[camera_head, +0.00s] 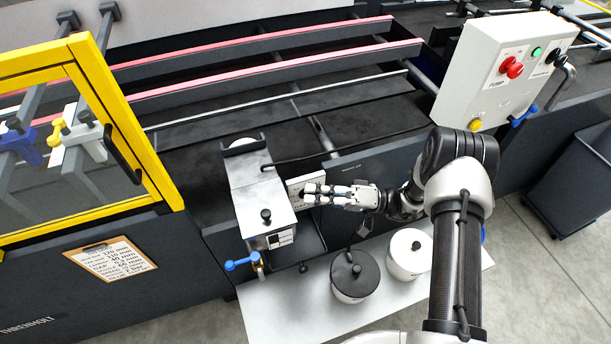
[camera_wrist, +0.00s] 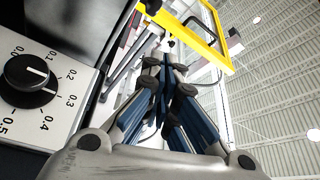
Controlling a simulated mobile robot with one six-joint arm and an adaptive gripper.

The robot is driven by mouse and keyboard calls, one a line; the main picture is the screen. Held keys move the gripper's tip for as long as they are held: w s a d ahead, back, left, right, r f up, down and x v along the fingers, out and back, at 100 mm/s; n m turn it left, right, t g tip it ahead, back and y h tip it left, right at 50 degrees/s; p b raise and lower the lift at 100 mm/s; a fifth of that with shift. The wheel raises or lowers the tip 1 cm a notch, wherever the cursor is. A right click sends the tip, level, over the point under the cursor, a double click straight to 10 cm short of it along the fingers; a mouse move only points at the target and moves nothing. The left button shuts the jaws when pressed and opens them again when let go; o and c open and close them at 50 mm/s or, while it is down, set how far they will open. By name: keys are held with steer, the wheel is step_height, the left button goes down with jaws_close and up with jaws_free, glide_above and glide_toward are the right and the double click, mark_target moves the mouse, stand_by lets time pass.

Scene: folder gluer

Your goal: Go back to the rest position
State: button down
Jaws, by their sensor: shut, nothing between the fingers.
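My gripper (camera_head: 312,193) is at the end of my arm, which reaches in from the lower right in the head view. Its fingers are shut and empty. The fingertips are at the front of a small white dial plate (camera_head: 297,186) beside the grey metal glue unit (camera_head: 258,195); I cannot tell whether they touch it. In the wrist view the closed fingers (camera_wrist: 166,85) point up the picture. The black dial (camera_wrist: 27,80) sits to their left on its numbered plate, its white pointer line near 0.2–0.3.
A pot with a black lid (camera_head: 354,275) and a white pot (camera_head: 409,254) stand on a pale shelf (camera_head: 270,312) below my arm. A control box (camera_head: 498,70) with a red knob is at the upper right. A yellow-framed guard (camera_head: 118,110) stands left. Open floor lies right.

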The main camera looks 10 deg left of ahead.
steer(key=s+d+r+g+h, duration=0.1)
steer(key=s+d+r+h, duration=0.1)
steer(key=s+r+h, duration=0.45)
steer(key=s+d+r+g+h, duration=0.1)
steer(key=s+d+r+h, duration=0.2)
steer(key=r, duration=0.6)
steer(key=s+d+r+m+t+h, duration=0.3)
steer(key=s+d+t+h, duration=0.1)
steer(key=s+d+h, duration=0.1)
steer(key=s+d+r+m+t+h, duration=0.3)
steer(key=s+d+r+t+h, duration=0.1)
steer(key=s+d, duration=0.4)
steer(key=shift+d+t+h, duration=0.55)
steer(key=shift+d+t, duration=0.05)
steer(key=shift+t, duration=0.2)
